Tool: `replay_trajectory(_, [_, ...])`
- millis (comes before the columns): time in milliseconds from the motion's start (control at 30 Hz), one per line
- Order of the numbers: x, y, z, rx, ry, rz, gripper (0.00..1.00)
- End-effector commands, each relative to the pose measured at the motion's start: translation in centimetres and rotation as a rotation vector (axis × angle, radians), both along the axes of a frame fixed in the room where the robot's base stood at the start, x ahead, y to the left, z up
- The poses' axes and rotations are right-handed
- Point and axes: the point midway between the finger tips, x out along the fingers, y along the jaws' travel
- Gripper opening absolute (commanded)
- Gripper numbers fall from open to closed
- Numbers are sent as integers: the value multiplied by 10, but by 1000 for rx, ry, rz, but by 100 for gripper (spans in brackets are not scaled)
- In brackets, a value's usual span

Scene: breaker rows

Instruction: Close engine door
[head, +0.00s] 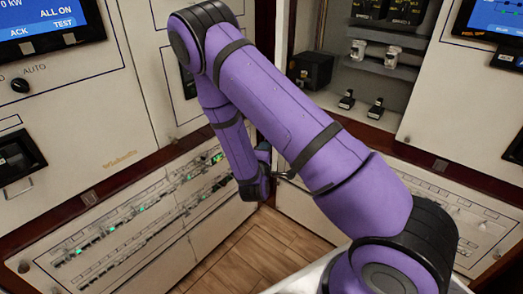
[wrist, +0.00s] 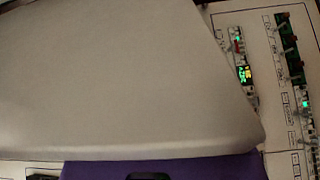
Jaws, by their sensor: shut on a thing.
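My gripper (head: 268,172) is low in the middle of the head view, at the corner where the white panels meet. My purple arm partly hides it. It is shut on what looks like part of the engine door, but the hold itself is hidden. No panel is clearly marked as the engine door. In the wrist view a large pale surface with a rounded corner fills most of the picture, and I cannot tell what it is. The fingers do not show there.
A lower left panel (head: 125,235) has breaker rows with green lights; breakers also show in the wrist view (wrist: 241,70). An open recess (head: 375,85) with switches is at upper right. Wooden floor (head: 262,250) lies clear between the panels. A screen (head: 45,22) is at upper left.

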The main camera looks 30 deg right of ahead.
Motion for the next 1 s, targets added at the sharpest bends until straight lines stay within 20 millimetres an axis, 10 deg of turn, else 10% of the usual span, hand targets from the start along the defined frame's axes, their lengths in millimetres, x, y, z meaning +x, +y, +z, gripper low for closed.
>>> replay_trajectory(67, [1, -7, -4, 2, 7, -13, 0])
replay_trajectory(100, [1, -7, -4, 1, 8, -13, 38])
replay_trajectory(200, [2, -7, -4, 0, 7, -13, 55])
replay_trajectory(1000, [-26, 18, -4, 2, 10, -2, 55])
